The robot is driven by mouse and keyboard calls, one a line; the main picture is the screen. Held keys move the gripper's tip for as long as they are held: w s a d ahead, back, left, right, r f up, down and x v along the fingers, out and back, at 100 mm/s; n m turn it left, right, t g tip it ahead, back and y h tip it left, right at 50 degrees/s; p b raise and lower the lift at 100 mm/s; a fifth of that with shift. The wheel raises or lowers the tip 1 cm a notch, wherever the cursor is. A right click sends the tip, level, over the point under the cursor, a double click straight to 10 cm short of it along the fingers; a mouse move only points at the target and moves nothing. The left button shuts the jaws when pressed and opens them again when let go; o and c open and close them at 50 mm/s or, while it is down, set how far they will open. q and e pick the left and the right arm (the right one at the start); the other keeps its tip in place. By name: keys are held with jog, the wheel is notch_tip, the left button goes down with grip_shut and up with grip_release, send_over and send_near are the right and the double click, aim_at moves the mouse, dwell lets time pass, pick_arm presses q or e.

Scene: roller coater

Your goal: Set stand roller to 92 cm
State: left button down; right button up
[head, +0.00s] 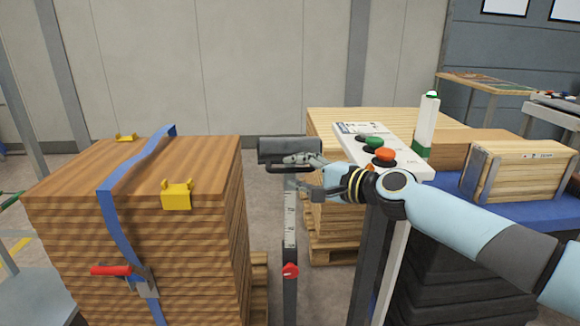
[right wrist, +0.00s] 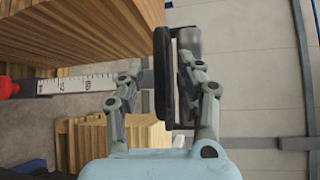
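The stand has a dark grey roller (head: 284,147) on top, with a black bar (head: 290,169) below it. Its post carries a white scale (head: 290,222) whose figures are too small to read surely, and a red knob (head: 290,270). My right gripper (head: 303,173) is at the top of the stand, its fingers apart, one above and one below the bar. In the right wrist view the black bar (right wrist: 163,85) stands between the spread fingers, with a gap on its left side. The scale (right wrist: 75,84) and red knob (right wrist: 8,87) also show there. My left gripper is out of view.
A strapped wood stack (head: 190,250) with yellow corner pieces stands close left of the post. A control panel (head: 350,138) with green and red buttons stands just behind my right wrist. A pallet of boards (head: 400,116) lies behind. A crate (head: 520,172) stands at right.

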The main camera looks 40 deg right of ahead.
jog(key=shift+x, duration=1.3)
jog(key=shift+f, duration=0.1)
grip_shut()
